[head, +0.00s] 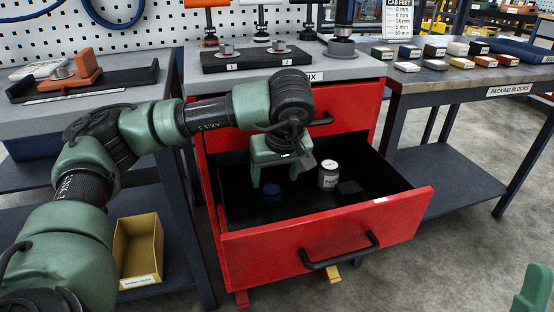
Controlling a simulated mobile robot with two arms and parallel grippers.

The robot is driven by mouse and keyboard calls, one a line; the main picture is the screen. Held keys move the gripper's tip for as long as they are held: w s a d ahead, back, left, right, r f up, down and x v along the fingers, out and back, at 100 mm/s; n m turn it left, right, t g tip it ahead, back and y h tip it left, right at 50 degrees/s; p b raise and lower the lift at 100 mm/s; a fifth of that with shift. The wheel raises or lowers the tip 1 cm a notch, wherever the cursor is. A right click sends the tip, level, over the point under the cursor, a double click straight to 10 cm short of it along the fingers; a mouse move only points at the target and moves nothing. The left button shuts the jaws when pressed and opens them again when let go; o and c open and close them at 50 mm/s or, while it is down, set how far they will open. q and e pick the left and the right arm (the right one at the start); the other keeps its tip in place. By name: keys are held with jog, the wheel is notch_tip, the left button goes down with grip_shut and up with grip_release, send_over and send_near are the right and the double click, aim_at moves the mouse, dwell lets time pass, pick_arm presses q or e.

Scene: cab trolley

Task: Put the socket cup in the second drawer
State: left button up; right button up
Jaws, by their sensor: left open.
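The second drawer (325,236) of the red trolley is pulled out, with a black inside. My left gripper (280,176) points down over the drawer's left part, its two green fingers apart. A small dark blue round cup (270,194), which looks like the socket cup, stands on the drawer floor just below the fingers. Nothing shows held between them. A white labelled can (328,175) and a black block (349,191) also sit in the drawer, to the right of the cup. A green part of my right gripper (535,290) shows at the bottom right corner; its fingertips cannot be made out.
The trolley top holds a black tray (262,61) with small metal parts and a grey round holder (342,47). The right bench (440,78) carries several coloured packing blocks. A yellow bin (138,252) sits on the left lower shelf. The upper drawer (350,117) is shut.

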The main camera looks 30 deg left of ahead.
pick_arm(q)
jog(key=shift+p+v, duration=0.4)
jog(key=shift+v, duration=1.75)
pick_arm(e)
jog(key=shift+w+a+f+g+h, duration=0.2)
jog(key=shift+w+f+g+h, duration=0.15)
jog(key=shift+w+f+g, duration=0.65)
jog(key=shift+w+a+f+g+h, duration=0.15)
jog(key=shift+w+f+g+h, duration=0.3)
jog(key=shift+w+f, duration=0.55)
pick_arm(q)
jog(key=shift+f, duration=0.1)
pick_arm(e)
jog(key=shift+w+r, duration=0.2)
jog(key=shift+r, duration=0.05)
